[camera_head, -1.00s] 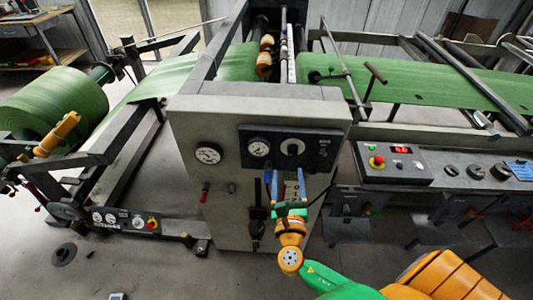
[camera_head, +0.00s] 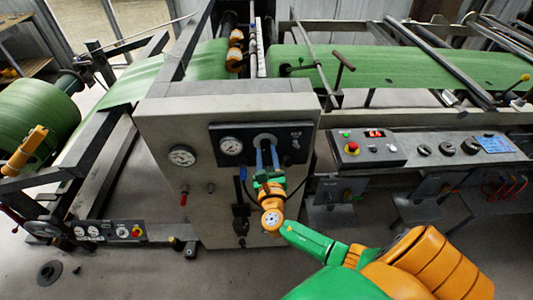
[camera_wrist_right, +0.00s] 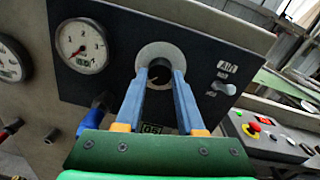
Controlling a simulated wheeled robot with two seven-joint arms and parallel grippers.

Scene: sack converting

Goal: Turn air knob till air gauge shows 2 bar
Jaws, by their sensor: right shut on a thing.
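The air knob (camera_head: 264,138) sits on the dark panel of the grey cabinet, with a pale round collar. It also shows in the right wrist view (camera_wrist_right: 160,52), partly covered by my fingers. My right gripper (camera_head: 267,154) reaches up to the knob, and its two blue fingers (camera_wrist_right: 160,78) are shut on it from both sides. The air gauge (camera_head: 231,146) is a white dial just left of the knob. My left gripper is not in view.
A second dial (camera_head: 182,156) is on the cabinet's left. A small switch (camera_wrist_right: 222,88) is right of the knob. A red-handled valve (camera_head: 184,198) is below. A control console (camera_head: 368,149) with a red button stands right. Green sheet runs behind.

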